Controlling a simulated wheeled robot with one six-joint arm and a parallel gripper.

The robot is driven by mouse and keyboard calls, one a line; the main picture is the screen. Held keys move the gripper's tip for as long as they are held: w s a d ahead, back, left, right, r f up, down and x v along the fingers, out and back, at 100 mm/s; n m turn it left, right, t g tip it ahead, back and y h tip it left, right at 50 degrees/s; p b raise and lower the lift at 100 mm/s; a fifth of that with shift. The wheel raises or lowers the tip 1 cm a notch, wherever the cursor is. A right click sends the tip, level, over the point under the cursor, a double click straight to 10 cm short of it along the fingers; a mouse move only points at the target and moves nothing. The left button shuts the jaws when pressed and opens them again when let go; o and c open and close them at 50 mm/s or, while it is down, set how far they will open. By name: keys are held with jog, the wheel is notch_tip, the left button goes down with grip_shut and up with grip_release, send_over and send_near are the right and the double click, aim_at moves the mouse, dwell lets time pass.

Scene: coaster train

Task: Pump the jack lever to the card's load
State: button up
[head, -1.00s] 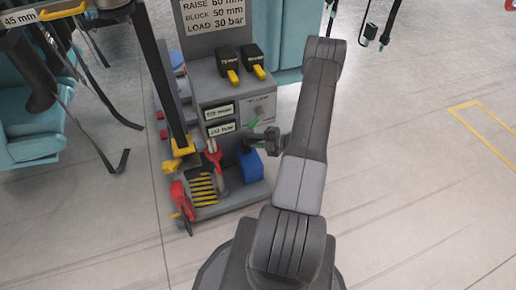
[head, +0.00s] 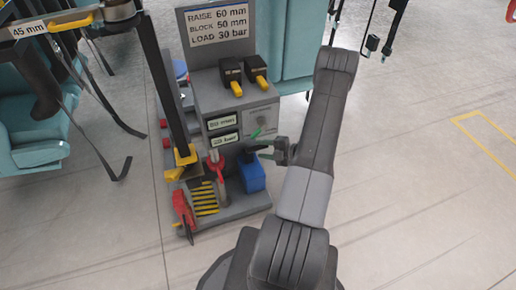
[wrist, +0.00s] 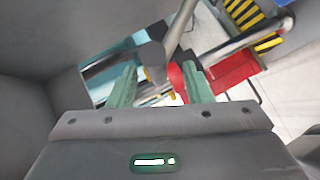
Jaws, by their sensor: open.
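The card (head: 218,26) reads RAISE 60 mm, BLOCK 50 mm, LOAD 30 bar. It stands above the grey jack stand (head: 225,97). Two small readouts sit on its front: the upper, mm one (head: 221,122) and the lower, bar one (head: 225,139); their numbers are too blurred to read surely. My gripper (head: 262,143) is open in front of the stand, above a blue block (head: 251,176). In the wrist view my gripper (wrist: 160,78) has its green fingers apart. A grey rod (wrist: 176,25), possibly the jack lever, reaches between or just beyond them; contact is unclear.
A red-topped fitting (head: 215,163) and a yellow-striped plate (head: 203,197) lie left of the blue block. A dark post (head: 166,90) rises at the stand's left. Two black, yellow-tipped parts (head: 243,74) sit on top.

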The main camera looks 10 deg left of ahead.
jog(key=p+v, duration=0.1)
jog(key=v, duration=0.9)
jog(key=shift+d+r, duration=0.15)
jog(key=shift+d, duration=0.2)
jog(key=shift+s, duration=0.1)
